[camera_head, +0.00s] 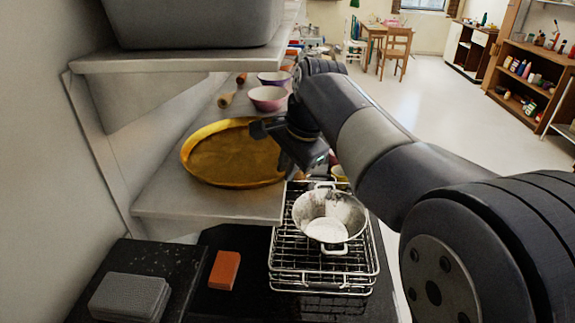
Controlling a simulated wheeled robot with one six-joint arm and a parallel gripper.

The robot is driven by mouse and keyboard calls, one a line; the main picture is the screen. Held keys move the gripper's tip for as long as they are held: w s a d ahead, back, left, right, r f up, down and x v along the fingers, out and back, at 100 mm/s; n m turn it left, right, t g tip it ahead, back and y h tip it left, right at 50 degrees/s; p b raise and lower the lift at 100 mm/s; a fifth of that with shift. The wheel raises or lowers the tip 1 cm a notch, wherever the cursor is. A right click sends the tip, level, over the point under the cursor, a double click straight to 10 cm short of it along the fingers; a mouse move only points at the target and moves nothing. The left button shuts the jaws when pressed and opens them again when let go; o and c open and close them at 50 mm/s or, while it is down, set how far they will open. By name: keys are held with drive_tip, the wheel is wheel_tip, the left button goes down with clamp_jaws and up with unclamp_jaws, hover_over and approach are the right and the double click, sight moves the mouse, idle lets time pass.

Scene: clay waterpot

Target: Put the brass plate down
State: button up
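The brass plate (230,158) is a large, round, shallow golden dish with a raised rim. It is at the middle left, over the pale shelf (195,208). It looks level and low, but I cannot tell whether it rests on the shelf or hangs just above it. My gripper (275,143) is at the plate's right rim, with one dark finger overlapping the upper right edge. The gripper hides part of that rim. I cannot tell whether the fingers are closed on it or apart.
Purple and pink bowls (267,98) and small wooden items stand behind the plate. A grey bin (195,20) sits on the upper shelf. A metal pot (328,216) stands on a wire rack at the lower right. An orange block (224,270) and a grey block (130,297) lie lower left.

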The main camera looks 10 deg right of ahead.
drive_tip(key=shift+o, duration=1.1)
drive_tip(key=v, duration=0.7)
drive_tip(key=shift+r, duration=0.3)
drive_tip(key=shift+f, duration=0.1)
drive_tip(key=x, duration=0.7)
wheel_tip(320, 180, up, 7)
drive_tip(key=shift+s+d+f, duration=0.15)
drive_tip(key=shift+d, duration=0.3)
